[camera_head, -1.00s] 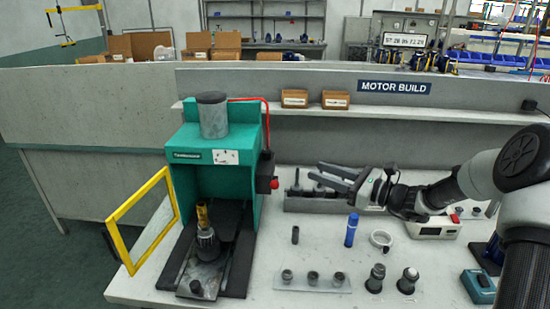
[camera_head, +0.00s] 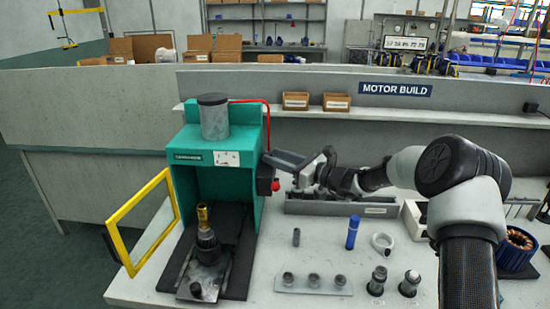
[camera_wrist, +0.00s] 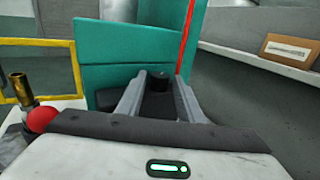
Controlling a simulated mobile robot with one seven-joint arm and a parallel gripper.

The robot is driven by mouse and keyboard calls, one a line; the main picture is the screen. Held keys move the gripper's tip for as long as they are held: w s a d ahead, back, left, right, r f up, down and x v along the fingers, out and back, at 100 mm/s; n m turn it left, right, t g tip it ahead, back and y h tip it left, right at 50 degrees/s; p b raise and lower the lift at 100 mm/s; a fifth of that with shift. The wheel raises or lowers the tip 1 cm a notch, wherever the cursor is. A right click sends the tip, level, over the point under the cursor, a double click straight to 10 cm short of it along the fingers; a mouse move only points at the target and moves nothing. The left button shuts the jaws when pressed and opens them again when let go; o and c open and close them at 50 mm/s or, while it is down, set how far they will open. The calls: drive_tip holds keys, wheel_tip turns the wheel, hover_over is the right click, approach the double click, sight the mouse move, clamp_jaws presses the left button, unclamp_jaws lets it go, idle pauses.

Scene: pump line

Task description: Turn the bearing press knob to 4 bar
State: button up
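The bearing press (camera_head: 190,135) is a teal frame with a grey cylinder on top and its yellow-framed door swung open at the left. A dark control box with a red button (camera_head: 275,185) is on its right side. My gripper (camera_head: 268,158) is at the upper part of this box, pointing left. In the wrist view, a black knob (camera_wrist: 159,77) shows between the open fingertips of my gripper (camera_wrist: 160,84). I cannot tell whether the fingers touch it. The knob's scale and setting are not readable. In the head view my fingers hide the knob.
A red hose (camera_head: 267,120) runs down the press's right side. The red button (camera_wrist: 42,119) is close to my gripper in the wrist view. A blue cylinder (camera_head: 352,232), a ring (camera_head: 382,243) and several metal parts stand on the bench. Small boxes (camera_head: 295,101) sit on the shelf.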

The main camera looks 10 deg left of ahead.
drive_tip(key=shift+w+a, duration=0.2)
drive_tip(key=shift+a, duration=0.2)
drive_tip(key=shift+c, duration=0.6)
drive_tip(key=c, duration=0.7)
drive_tip(key=shift+o, duration=0.2)
drive_tip(key=shift+s+m+t+h+b, duration=0.15)
drive_tip(key=shift+m+t+h+b, duration=0.45)
drive_tip(key=shift+m+t+b, duration=0.35)
drive_tip(key=shift+n, duration=0.25)
drive_tip(key=o, duration=0.8)
drive_tip(key=shift+r, duration=0.15)
